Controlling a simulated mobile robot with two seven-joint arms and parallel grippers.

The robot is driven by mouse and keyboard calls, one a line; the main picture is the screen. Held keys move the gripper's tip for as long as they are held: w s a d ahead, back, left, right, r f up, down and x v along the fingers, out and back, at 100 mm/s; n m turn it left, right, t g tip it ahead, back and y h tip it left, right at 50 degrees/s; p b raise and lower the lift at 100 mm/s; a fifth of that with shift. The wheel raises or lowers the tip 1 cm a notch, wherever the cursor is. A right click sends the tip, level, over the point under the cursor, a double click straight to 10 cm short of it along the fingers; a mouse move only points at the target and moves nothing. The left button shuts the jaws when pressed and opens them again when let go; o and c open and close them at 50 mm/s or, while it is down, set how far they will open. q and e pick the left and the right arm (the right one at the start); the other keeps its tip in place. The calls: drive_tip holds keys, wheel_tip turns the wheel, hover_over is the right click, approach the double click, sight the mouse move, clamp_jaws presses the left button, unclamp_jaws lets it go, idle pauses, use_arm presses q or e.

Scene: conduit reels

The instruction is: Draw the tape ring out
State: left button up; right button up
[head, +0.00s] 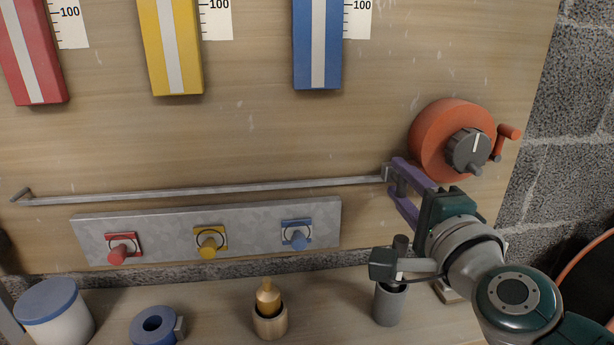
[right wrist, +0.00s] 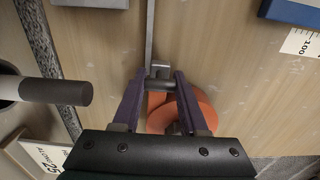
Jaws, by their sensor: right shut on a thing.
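The orange reel (head: 440,135) is fixed to the wooden board at the right, with a dark knob at its centre and a crank at its right. My right gripper (head: 398,178) is left of and below the reel, its purple fingers pointing up toward the board. In the right wrist view the fingers (right wrist: 159,92) are shut on a dark crosswise piece (right wrist: 155,88), which looks like the tape ring. Orange shows behind it; I cannot tell whether tape runs from there to the reel (right wrist: 195,108). My left gripper is not in view.
A thin grey rail (head: 210,190) runs along the board to a hooked left end. Below it a metal plate (head: 170,232) carries red, yellow and blue pegs. A grey cup (head: 388,305), a wooden cup (head: 270,324), a blue roll (head: 145,328) and a lidded jar (head: 60,322) stand on the bench.

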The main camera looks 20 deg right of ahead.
clamp_jaws()
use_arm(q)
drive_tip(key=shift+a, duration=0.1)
use_arm(e)
drive_tip(key=shift+a, duration=0.1)
idle(0.7)
